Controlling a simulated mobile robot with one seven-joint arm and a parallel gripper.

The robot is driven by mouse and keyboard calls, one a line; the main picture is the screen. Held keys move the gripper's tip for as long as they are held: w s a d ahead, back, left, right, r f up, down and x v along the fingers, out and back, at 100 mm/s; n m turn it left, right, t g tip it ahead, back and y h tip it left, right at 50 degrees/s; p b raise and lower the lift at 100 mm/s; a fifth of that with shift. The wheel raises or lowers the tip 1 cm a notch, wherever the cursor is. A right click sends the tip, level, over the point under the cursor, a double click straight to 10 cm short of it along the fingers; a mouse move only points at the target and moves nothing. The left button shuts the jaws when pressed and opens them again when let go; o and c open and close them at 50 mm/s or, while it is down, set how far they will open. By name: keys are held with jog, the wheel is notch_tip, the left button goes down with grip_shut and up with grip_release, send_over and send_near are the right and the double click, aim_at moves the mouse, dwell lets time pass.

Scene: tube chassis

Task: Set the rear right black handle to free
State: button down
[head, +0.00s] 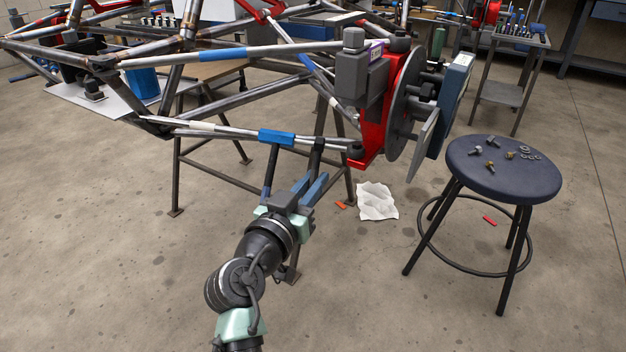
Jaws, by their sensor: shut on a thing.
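The lower tube of the chassis (225,132) runs to a red upright (391,95) at its right end. It carries a blue sleeve (276,137). I cannot tell from this view whether the handle is set to free.
A round dark stool (505,168) with loose hardware stands at the right. A crumpled white sheet (377,201) and a small orange piece (341,205) lie on the floor. The disc (405,112) sticks out right of the upright. Trestle legs (176,180) stand under the chassis. The front floor is clear.

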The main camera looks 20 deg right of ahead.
aim_at(312, 175)
jog(key=shift+s+a+r+n+g+y+p, duration=0.1)
jog(key=shift+s+r+n+g+y+p, duration=0.25)
jog(key=shift+p, duration=1.5)
jog(key=shift+s+a+r+m+g+y+p, duration=0.1)
jog(key=shift+r+g+y+p, duration=0.3)
jog(key=shift+p, duration=1.4)
jog(key=g+y+p, duration=0.1)
jog(key=p, duration=0.3)
jog(key=s+r+y+p, duration=0.1)
jog(key=p, duration=0.4)
jog(key=shift+a+r+n+g+p, duration=0.25)
jog(key=shift+n+g+p, duration=0.05)
jog(key=shift+n+g, duration=0.05)
jog(key=g+y+p, duration=0.1)
jog(key=p, duration=0.2)
jog(key=r+g+p, duration=0.1)
jog(key=p, duration=0.2)
jog(key=shift+s+a+r+n+y+p, duration=0.1)
jog(key=shift+s+r+n+y+p, duration=0.05)
jog(key=shift+s+n+y+p, duration=0.2)
jog(key=shift+r+n+g+y+p, duration=0.15)
jog(key=shift+r+g+y+p, duration=0.45)
jog(key=shift+p, duration=0.9)
jog(key=shift+r+n+g+y+p, duration=0.2)
jog(key=shift+g+y+p, duration=0.45)
jog(key=shift+g+p, duration=0.6)
jog(key=shift+r+n+g+y+p, duration=0.1)
jog(key=shift+r+g+y+p, duration=0.45)
jog(key=shift+p, duration=1.15)
jog(key=shift+f, duration=0.1)
